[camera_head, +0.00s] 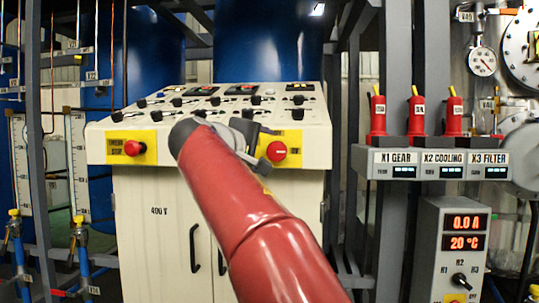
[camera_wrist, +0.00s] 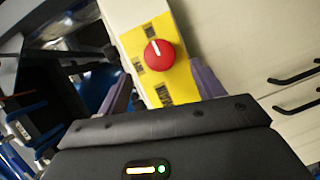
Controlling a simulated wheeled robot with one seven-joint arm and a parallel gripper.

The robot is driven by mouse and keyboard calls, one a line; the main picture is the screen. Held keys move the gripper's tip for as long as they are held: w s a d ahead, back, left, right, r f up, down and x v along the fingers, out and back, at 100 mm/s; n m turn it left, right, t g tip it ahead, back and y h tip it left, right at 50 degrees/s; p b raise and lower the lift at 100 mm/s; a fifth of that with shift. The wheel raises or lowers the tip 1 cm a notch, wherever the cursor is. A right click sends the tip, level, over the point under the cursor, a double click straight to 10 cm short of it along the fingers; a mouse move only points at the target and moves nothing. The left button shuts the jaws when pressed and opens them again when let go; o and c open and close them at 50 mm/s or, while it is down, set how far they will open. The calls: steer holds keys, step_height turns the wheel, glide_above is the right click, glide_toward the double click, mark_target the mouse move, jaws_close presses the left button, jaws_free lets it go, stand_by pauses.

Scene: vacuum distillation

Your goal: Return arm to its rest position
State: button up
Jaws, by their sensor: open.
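My red arm reaches forward from the lower right to the front of a cream control console (camera_head: 155,185). My gripper (camera_head: 265,148) is close beside the right red knob (camera_head: 277,151) on its yellow plate. In the wrist view, the open fingers of my gripper (camera_wrist: 160,72) stand on either side of the line to a red knob (camera_wrist: 160,54) with a white mark. Nothing is held between them. Whether a finger touches the knob or plate cannot be told.
A second red knob (camera_head: 134,148) is on the console's left. To the right are red-handled switches (camera_head: 377,115) over a labelled panel (camera_head: 395,172), and a grey box with a lit display (camera_head: 465,222). Black door handles (camera_wrist: 297,76) stick out from the console front.

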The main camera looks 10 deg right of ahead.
steer(key=shift+v, duration=0.95)
steer(key=s+d+f+m+g+y, duration=0.1)
steer(key=s+d+f+g+y, duration=0.2)
steer(key=s+f, duration=0.45)
steer(key=s+d+f+m+g+y, duration=0.15)
steer(key=s+d+f, duration=0.3)
steer(key=f, duration=0.55)
steer(key=s+a+f+m+g+y, duration=0.1)
steer(key=s+f+m+y, duration=0.4)
steer(key=s+f, duration=1.5)
step_height(320, 180, down, 3)
steer(key=shift+a+f+g+y, duration=0.1)
steer(key=shift+a+g+y, duration=0.4)
steer(key=shift+g, duration=0.35)
steer(key=shift+d+m, duration=0.1)
steer(key=shift+m, duration=0.15)
